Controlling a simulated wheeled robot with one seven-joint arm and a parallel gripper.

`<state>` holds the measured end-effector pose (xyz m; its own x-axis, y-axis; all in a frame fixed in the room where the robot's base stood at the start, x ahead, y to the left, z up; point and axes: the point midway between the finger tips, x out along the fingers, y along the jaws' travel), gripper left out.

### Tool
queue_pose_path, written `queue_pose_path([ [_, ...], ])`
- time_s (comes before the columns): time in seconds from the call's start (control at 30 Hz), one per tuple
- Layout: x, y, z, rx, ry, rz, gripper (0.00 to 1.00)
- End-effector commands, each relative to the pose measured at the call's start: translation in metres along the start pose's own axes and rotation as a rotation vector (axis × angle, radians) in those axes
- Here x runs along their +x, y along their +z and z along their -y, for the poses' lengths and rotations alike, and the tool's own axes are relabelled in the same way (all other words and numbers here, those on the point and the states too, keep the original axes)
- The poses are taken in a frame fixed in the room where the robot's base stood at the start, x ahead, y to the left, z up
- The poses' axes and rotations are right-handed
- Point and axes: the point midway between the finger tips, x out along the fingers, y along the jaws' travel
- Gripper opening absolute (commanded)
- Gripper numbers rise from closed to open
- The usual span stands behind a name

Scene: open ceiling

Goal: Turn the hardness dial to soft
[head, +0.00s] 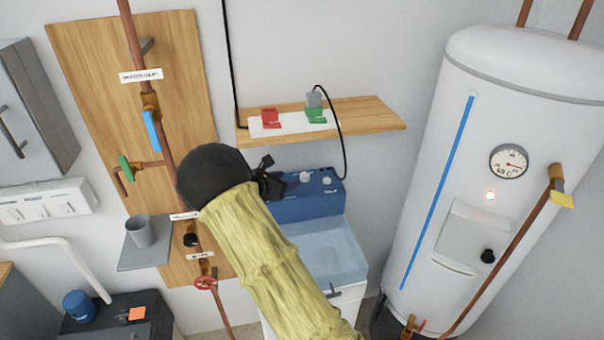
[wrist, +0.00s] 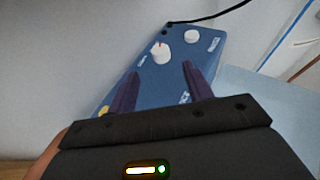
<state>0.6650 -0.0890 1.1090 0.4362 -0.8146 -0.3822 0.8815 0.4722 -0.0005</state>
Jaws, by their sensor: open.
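The blue control unit (head: 308,207) stands at the back of a pale blue basin, and its top shows in the wrist view (wrist: 214,62). It carries a larger white dial (wrist: 161,54) with a small reddish mark on its rim and a smaller white dial (wrist: 192,36) farther back. Their labels are too small to read, so I cannot tell which is the hardness dial. My gripper (wrist: 160,70) is open. Its two dark fingers point toward the larger dial, one to each side of it and short of it. In the head view my gripper (head: 272,180) is at the unit's left end.
A wooden shelf (head: 375,117) with red and green blocks is above the unit. A black cable hangs from it to the unit. A tall white tank (head: 455,200) stands at right. Copper pipes and a wooden board (head: 185,60) are at left.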

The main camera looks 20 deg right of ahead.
Motion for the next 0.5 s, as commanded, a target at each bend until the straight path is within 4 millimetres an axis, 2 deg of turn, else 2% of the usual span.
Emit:
queue_pose_path([
  [0.3, 0.057, 0.002, 0.001, 0.0, -0.004, 0.0, 0.51],
  [0.5, 0.082, 0.001, 0.001, 0.0, -0.002, -0.001, 0.51],
])
